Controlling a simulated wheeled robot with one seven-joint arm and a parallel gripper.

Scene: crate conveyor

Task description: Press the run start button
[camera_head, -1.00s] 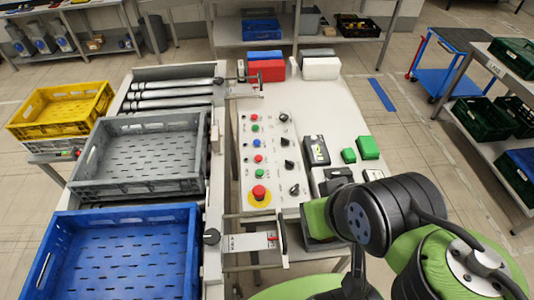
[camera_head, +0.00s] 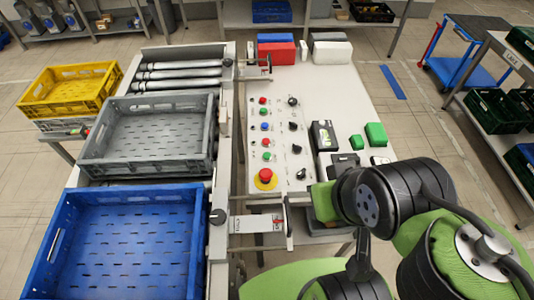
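The control panel (camera_head: 281,185) is a pale plate on the bench, right of the conveyor. Its left column holds, from far to near, a small red button (camera_head: 263,101), a green button (camera_head: 264,114), a blue button (camera_head: 264,127), another red button (camera_head: 266,143), another green button (camera_head: 266,157), and a large red mushroom button (camera_head: 265,176) on a yellow disc. The labels are too small to read, so I cannot tell which is run start. My arm is at the lower right, its green and black links just right of the panel's near end. I cannot make out my gripper.
Black knobs (camera_head: 293,126) line the panel's right side. A black box (camera_head: 324,135) and green blocks (camera_head: 376,134) lie right of it. A lever bracket (camera_head: 257,223) is at the near end. Blue (camera_head: 205,262) and grey (camera_head: 212,165) crates sit on the conveyor left.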

